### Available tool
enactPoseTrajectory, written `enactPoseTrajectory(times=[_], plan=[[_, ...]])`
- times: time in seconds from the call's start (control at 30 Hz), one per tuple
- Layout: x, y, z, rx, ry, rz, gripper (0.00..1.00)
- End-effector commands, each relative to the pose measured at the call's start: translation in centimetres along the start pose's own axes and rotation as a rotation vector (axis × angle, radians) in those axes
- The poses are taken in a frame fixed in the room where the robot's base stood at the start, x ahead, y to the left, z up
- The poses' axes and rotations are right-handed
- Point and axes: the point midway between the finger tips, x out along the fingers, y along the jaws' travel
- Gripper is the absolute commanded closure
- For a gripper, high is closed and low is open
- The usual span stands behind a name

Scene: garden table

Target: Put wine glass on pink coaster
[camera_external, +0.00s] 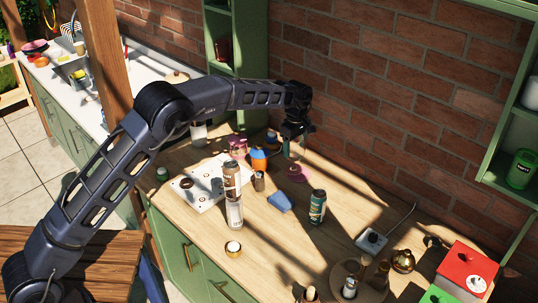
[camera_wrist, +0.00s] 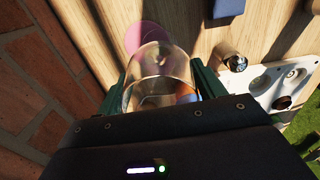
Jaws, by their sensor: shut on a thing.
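My gripper (camera_wrist: 162,92) is shut on the wine glass (camera_wrist: 160,62), a clear glass bowl between the two green-edged fingers in the wrist view. In the external view my gripper (camera_external: 294,130) holds the glass (camera_external: 295,150) near the brick wall, at or just above the table; I cannot tell if its base touches. The pink coaster (camera_external: 298,174) lies on the table below and slightly right of the glass. In the wrist view the pink coaster (camera_wrist: 145,34) shows partly behind the glass. The stem and foot are hard to make out.
A blue cloth-like item (camera_external: 280,202), a teal can (camera_external: 317,206) and brown and white bottles (camera_external: 232,190) stand near the middle. An orange and blue container (camera_external: 258,158) is left of the glass. The brick wall (camera_external: 380,110) is close behind.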

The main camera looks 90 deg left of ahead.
Motion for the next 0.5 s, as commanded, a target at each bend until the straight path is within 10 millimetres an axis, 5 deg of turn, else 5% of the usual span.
enactPoseTrajectory(times=[0.2, 0.5], plan=[[3.3, 0.0, 0.0, 0.0, 0.0, -0.001, 0.71], [3.7, 0.0, 0.0, 0.0, 0.0, 0.0, 0.71]])
